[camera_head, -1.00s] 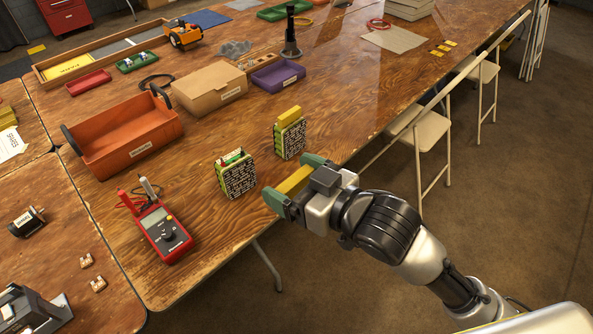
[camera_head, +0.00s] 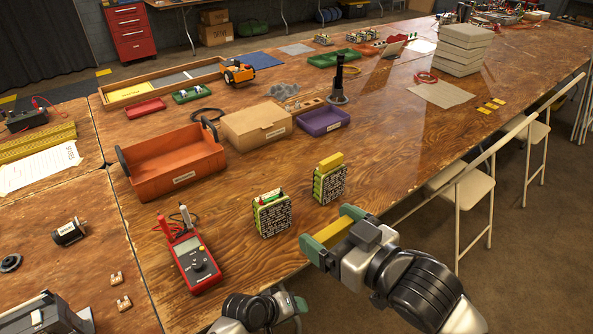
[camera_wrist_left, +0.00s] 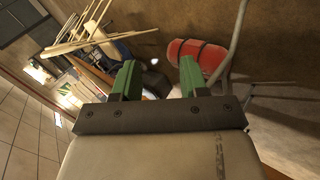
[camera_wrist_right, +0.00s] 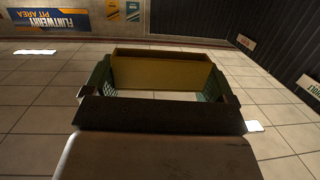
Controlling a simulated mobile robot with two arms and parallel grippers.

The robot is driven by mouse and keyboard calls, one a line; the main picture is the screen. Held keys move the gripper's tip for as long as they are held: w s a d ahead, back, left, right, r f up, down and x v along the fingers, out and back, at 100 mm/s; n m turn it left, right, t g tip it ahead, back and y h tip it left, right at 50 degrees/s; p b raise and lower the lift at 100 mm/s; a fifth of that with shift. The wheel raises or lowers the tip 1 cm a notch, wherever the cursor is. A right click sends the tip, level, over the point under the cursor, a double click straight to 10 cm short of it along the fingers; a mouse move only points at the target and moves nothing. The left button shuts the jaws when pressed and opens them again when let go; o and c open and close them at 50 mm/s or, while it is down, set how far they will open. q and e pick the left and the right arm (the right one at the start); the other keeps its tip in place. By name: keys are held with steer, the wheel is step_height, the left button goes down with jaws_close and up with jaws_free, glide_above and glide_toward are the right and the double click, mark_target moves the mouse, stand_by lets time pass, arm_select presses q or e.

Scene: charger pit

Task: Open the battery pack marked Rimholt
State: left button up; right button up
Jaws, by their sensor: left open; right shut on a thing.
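Two battery packs stand upright near the table's front edge. The left pack (camera_head: 272,217) has its top uncovered, with green and red parts showing. The right pack (camera_head: 328,186) has a yellow cover (camera_head: 331,161) on top. I cannot read the name on either pack. My right gripper (camera_head: 334,232) is shut on a loose yellow cover, held near the table edge in front of the packs; the cover shows between the fingers in the right wrist view (camera_wrist_right: 160,73). My left gripper (camera_head: 290,305) is low at the bottom of the head view; its fingers (camera_wrist_left: 158,80) are apart and empty.
A red multimeter (camera_head: 194,260) lies left of the packs. An orange tray (camera_head: 170,170), a cardboard box (camera_head: 256,125) and a purple tray (camera_head: 322,121) stand behind. Bare wood lies between them and the packs. Folding chairs (camera_head: 462,190) stand along the right edge.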

arm_select(q)
steer(key=w+d+r+m+g+h, duration=0.1)
steer(key=w+d+r+m, duration=0.15)
steer(key=r, duration=0.45)
steer(key=w+d+r+m+h, duration=0.1)
steer(key=w+r, duration=0.3)
steer(key=r, duration=0.4)
arm_select(e)
steer(key=shift+w, duration=0.1)
arm_select(q)
step_height(320, 180, up, 29)
steer(key=m+g+y, duration=0.4)
steer(key=m+g, duration=0.1)
steer(key=m, duration=0.5)
glide_above(330, 227)
steer(key=w+a, duration=0.2)
steer(key=a, duration=0.3)
steer(key=x, duration=1.1)
steer(key=shift+s+d+f, duration=0.15)
steer(key=shift+f, duration=0.2)
steer(key=c, duration=0.7)
